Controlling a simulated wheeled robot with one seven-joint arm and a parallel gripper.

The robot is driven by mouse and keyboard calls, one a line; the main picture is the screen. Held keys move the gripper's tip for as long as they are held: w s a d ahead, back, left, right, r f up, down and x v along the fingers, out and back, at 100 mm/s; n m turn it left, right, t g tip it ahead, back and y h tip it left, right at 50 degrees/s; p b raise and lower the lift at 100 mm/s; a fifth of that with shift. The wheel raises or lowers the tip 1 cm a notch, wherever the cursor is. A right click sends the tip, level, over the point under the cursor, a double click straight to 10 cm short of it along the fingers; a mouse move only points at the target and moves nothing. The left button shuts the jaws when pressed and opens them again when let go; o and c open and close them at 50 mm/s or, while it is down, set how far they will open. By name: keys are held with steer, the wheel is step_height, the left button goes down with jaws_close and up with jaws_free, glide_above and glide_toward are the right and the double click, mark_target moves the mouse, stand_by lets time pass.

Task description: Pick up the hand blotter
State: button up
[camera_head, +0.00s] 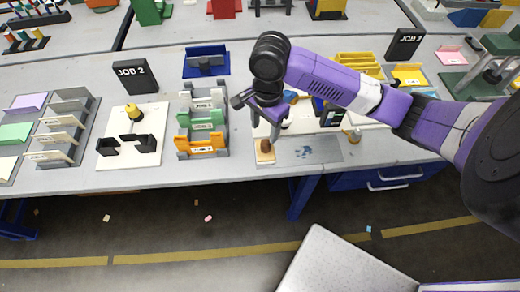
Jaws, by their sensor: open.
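A small light wooden block with a dark brown knob on top, which looks like the hand blotter (265,151), sits near the front edge of the table. It stands at the left end of a grey ink-stained plate (318,150). My gripper (257,117) is above and behind the block in the picture, pointing down. Its jaws are open with nothing visible between them. The gripper appears apart from the block, though the exact height gap is hard to judge. My purple arm reaches in from the right and hides part of the table behind.
An upright rack with white, green and orange holders (202,146) stands close on the left. A white board (112,174) with black brackets and a yellow-black piece lies farther left. A blue tray (206,72) is behind. A blue drawer unit (350,181) hangs below the table.

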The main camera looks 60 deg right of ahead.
mark_target(266, 143)
steer(key=shift+s+m, duration=0.4)
steer(key=shift+f, duration=0.15)
steer(key=shift+w+f+p, duration=0.1)
steer(key=shift+f+p, duration=0.35)
steer(key=shift+f, duration=3.3)
jaws_close()
